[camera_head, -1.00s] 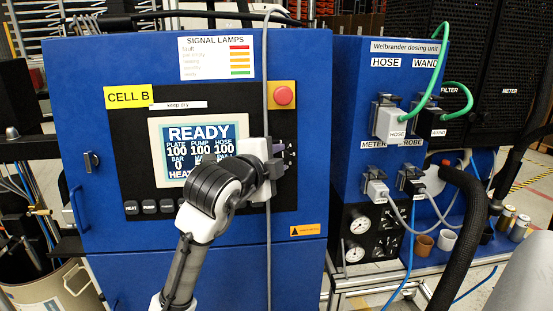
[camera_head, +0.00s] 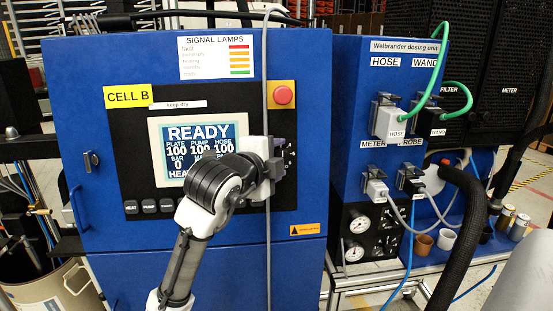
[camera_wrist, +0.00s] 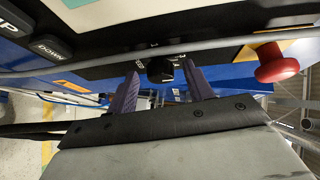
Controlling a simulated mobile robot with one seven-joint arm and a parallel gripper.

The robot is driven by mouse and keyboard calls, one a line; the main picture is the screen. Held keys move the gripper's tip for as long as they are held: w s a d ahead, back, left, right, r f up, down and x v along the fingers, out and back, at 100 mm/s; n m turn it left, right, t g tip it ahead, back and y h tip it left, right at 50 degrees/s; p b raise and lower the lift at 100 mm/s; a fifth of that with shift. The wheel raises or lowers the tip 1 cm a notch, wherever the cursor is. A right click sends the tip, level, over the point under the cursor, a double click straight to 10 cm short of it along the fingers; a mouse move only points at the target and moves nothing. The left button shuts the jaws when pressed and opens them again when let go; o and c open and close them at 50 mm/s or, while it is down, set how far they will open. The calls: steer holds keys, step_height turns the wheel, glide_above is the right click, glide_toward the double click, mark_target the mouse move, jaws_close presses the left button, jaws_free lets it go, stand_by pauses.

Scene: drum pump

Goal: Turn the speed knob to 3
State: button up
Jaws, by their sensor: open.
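The speed knob (camera_wrist: 160,69) is a small black knob on the black control panel, seen in the wrist view between and just beyond my fingertips. White marks surround it, too small to read. My gripper (camera_wrist: 158,82) is open, with one purple finger on each side of the knob; I cannot tell whether either touches it. In the head view my gripper (camera_head: 281,160) is at the right part of the panel of the blue cabinet (camera_head: 90,70), and it hides the knob. The display (camera_head: 200,134) reads READY, partly covered by my arm.
A grey cable (camera_head: 266,60) hangs down the cabinet front, and it crosses the wrist view (camera_wrist: 110,60) close to the knob. A red stop button (camera_head: 284,95) on a yellow plate sits above my gripper. A row of black buttons (camera_head: 149,207) lies lower left.

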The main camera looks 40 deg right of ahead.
steer(key=b+v, duration=0.3)
steer(key=v, duration=1.1)
steer(key=shift+b, duration=0.3)
steer(key=shift+w, duration=0.1)
